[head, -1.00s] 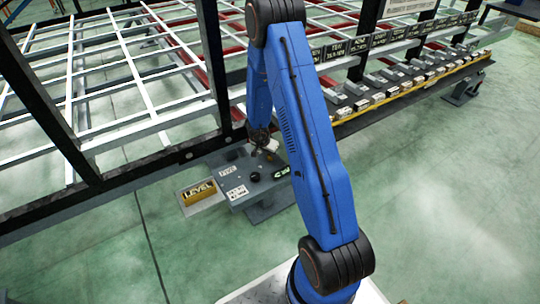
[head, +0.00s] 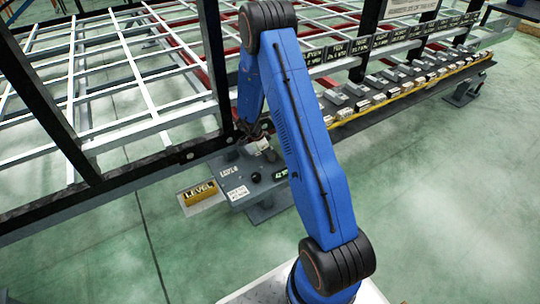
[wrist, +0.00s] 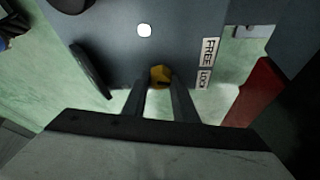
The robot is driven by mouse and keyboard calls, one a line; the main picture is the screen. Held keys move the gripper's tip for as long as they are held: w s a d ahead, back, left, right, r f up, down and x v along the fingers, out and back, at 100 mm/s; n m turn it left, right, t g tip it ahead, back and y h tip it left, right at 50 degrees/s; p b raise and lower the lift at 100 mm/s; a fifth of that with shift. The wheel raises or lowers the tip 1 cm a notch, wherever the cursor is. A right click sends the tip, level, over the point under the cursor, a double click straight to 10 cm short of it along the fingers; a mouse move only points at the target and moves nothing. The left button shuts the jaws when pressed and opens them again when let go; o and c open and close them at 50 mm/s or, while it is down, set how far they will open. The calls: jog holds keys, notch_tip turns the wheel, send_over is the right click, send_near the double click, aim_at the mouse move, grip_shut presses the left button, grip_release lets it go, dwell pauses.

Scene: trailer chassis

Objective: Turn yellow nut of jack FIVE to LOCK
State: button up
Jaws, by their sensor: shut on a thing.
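The yellow nut (wrist: 159,73) shows in the wrist view at the edge of a grey plate (wrist: 110,35). My gripper (wrist: 160,82) is shut on it, one dark finger on each side. A dark mark shows on the nut's near part; its direction is hard to tell. To the right are two white labels, FREE (wrist: 210,51) and, nearer me, LOCK (wrist: 204,78). In the head view my gripper (head: 260,146) is small at the grey jack unit (head: 240,204), and the nut cannot be made out. The jack's number cannot be read surely.
A yellow LEVEL piece (head: 200,194) sits at the unit's left. A black knob (head: 256,177) stands on the unit. A black frame post (head: 213,70) rises close behind my gripper. A red part (wrist: 254,92) is right of the nut. Green floor is open in front.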

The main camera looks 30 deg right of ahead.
jog(key=shift+m, duration=0.3)
jog(key=o, duration=1.1)
jog(key=shift+r, duration=0.1)
jog(key=v, duration=1.1)
jog(key=shift+w+a+r, duration=0.1)
jog(key=shift+a+r, duration=0.05)
jog(key=shift+r, duration=0.2)
